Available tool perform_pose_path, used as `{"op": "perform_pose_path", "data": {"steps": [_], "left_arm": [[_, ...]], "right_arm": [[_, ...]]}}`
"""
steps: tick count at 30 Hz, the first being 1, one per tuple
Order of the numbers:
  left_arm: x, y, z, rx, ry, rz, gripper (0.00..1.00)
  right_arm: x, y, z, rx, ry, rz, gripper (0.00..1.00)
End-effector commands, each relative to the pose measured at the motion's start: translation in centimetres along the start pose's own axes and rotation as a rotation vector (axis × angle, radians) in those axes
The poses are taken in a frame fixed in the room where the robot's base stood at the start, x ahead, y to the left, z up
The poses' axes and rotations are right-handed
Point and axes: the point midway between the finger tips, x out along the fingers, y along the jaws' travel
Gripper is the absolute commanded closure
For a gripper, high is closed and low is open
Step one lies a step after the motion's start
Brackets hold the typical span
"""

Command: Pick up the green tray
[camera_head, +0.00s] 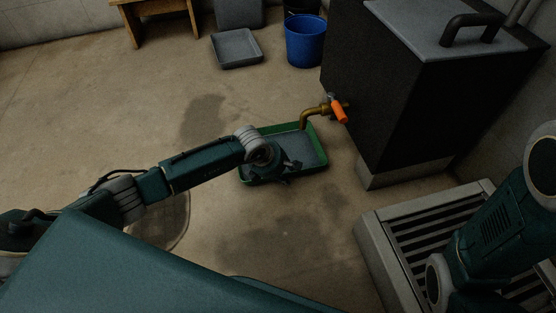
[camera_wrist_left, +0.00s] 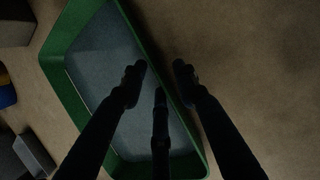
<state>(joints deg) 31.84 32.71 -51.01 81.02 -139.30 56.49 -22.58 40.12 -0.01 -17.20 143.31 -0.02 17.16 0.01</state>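The green tray (camera_head: 318,141) lies on the floor below the brass tap (camera_head: 314,113), with a grey-blue inside. In the left wrist view the tray (camera_wrist_left: 66,88) fills the left half. My left gripper (camera_head: 287,170) is at the tray, and its arm hides part of the left side. In the wrist view the left gripper (camera_wrist_left: 158,76) is open, one fingertip over the tray's inside and one outside the rim, with the rim running between them. I cannot tell whether the fingers touch it. My right arm shows at the right; its gripper is out of view.
A dark tank (camera_head: 410,85) with an orange tap handle (camera_head: 338,111) stands just right of the tray. A slatted grate (camera_head: 400,228) is at lower right. A grey tray (camera_head: 237,49), blue bucket (camera_head: 305,42) and wooden stool (camera_head: 160,8) stand at the back. The floor left of the tray is clear.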

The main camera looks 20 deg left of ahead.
Motion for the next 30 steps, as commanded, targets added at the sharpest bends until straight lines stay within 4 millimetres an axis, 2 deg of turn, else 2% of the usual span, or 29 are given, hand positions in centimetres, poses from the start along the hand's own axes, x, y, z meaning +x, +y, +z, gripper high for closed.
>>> {"op": "perform_pose_path", "data": {"steps": [1,8,12,13,30], "left_arm": [[0.68,0.01,-0.06,-0.001,-0.001,0.001,0.7],[0.49,0.11,0.08,0.0,-0.001,0.001,0.7],[0.49,0.1,0.07,0.0,-0.001,0.001,0.98],[0.49,0.1,0.07,0.0,-0.001,0.001,1.0],[0.09,0.36,0.36,0.001,-0.005,0.005,1.0]], "right_arm": [[-0.65,-0.14,-0.22,0.0,0.0,0.0,0.61],[-0.41,-0.1,-0.14,0.0,0.0,-0.001,0.61],[-0.4,-0.1,-0.14,0.0,0.0,-0.001,0.61],[-0.4,-0.1,-0.14,0.0,0.0,-0.001,0.61],[-0.1,-0.03,0.0,0.0,0.0,-0.001,0.61]]}}
